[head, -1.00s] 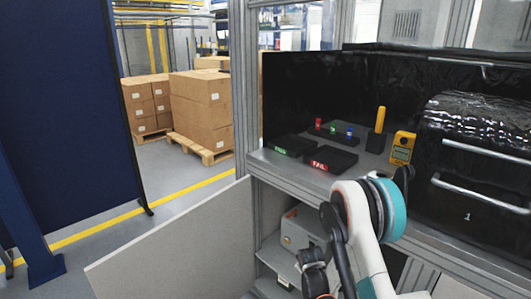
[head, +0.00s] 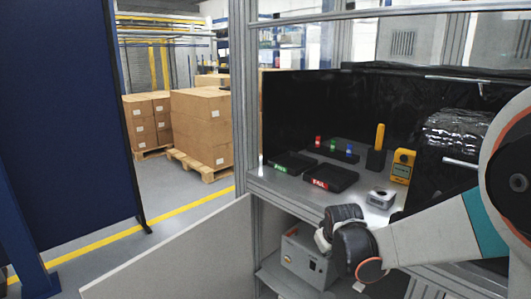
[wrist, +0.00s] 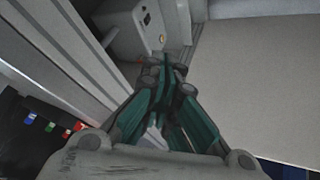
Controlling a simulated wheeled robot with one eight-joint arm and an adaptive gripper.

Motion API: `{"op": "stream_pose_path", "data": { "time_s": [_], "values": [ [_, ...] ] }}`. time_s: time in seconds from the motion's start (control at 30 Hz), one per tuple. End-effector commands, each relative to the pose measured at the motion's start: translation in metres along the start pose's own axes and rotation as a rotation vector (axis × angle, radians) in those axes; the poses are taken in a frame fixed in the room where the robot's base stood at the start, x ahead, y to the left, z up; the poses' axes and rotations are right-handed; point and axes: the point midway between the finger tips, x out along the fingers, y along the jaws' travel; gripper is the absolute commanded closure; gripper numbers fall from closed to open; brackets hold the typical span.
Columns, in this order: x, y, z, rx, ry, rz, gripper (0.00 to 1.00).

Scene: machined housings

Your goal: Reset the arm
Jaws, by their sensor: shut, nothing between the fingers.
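My arm reaches in from the right of the head view, with its dark wrist part in front of the bench edge. My gripper (wrist: 168,70) shows in the wrist view with its green fingers drawn together and nothing between them. It hangs in free space beside the bench frame, with the pale panel behind it to the right. The fingertips are hard to make out in the head view. A small grey machined housing (head: 381,197) sits on the bench, behind my forearm and apart from it.
The bench (head: 270,182) carries a red-labelled FAIL tray (head: 330,178), a green-labelled tray (head: 293,163), small coloured pieces and a yellow device (head: 403,165). A grey box (head: 310,258) stands on the lower shelf. A low pale panel (head: 175,262) stands at left, with open floor beyond.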

Motion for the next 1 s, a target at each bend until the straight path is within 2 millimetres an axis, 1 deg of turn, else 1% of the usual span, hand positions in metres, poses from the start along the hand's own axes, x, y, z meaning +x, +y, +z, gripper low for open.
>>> {"op": "stream_pose_path", "data": {
  "time_s": [0.03,0.2,0.37,0.5,0.6,0.8,1.0],
  "values": [
    [-0.02,0.001,0.004,0.016,0.001,-0.001,1.0],
    [-0.074,0.002,0.019,0.074,0.003,-0.005,1.0],
    [-0.121,-0.001,0.041,0.127,0.006,-0.01,1.0],
    [-0.157,-0.005,0.063,0.175,0.008,-0.014,1.0],
    [-0.18,-0.01,0.081,0.209,0.009,-0.016,1.0],
    [-0.218,-0.022,0.121,0.277,0.012,-0.022,1.0],
    [-0.243,-0.036,0.162,0.339,0.015,-0.027,1.0]
  ]
}}
